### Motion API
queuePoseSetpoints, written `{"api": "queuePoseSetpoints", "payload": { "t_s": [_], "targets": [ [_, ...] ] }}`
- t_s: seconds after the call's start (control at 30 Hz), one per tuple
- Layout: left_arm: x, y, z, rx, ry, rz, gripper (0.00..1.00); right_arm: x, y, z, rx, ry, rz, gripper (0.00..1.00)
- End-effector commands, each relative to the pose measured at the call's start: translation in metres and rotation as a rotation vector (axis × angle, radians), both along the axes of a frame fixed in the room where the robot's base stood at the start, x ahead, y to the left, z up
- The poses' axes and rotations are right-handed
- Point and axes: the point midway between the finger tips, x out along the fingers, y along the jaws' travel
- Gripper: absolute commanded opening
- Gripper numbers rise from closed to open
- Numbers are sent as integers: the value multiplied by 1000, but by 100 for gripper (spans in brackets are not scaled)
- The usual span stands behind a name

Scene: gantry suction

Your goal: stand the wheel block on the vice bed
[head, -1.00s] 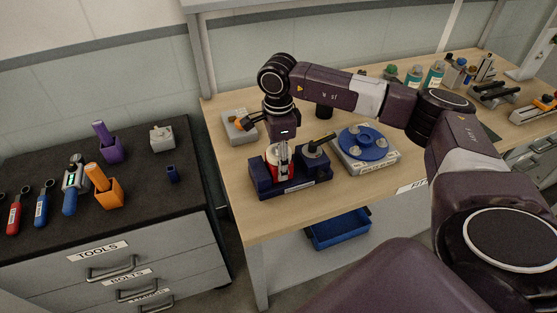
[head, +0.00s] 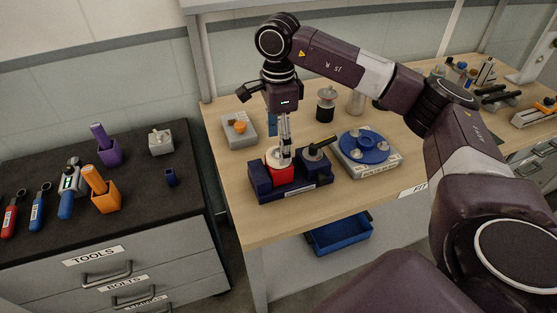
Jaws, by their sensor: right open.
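The wheel block, a red block (head: 283,174) with a pale round top, stands upright on the bed of the dark blue vice (head: 261,181) on the wooden bench. The vice's black-handled screw end is to its right. My right gripper (head: 286,156) points down from above, open, with its fingertips at about the height of the block's top. It is not closed on the block; whether a fingertip touches it I cannot tell. My left gripper is out of view.
A grey block with an orange knob (head: 239,127) stands behind left of the vice. A blue disc fixture (head: 364,147) is close on the right, and a dark jar (head: 325,105) stands behind. A blue bin (head: 340,233) is below the bench.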

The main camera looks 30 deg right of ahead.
Motion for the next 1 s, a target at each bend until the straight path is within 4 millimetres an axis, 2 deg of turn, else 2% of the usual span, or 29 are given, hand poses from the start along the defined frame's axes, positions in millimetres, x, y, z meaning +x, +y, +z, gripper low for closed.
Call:
{"api": "queuePoseSetpoints", "payload": {
  "t_s": [0.13, 0.3, 1.0],
  "targets": [
    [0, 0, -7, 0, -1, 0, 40, 1, 0, 25, 1, -3, -1, 69],
    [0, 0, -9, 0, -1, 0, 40, 0, 1, 40, 1, 0, 0, 69],
    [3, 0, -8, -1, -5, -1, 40, 0, 0, 43, 0, 1, 0, 69]
  ]
}}
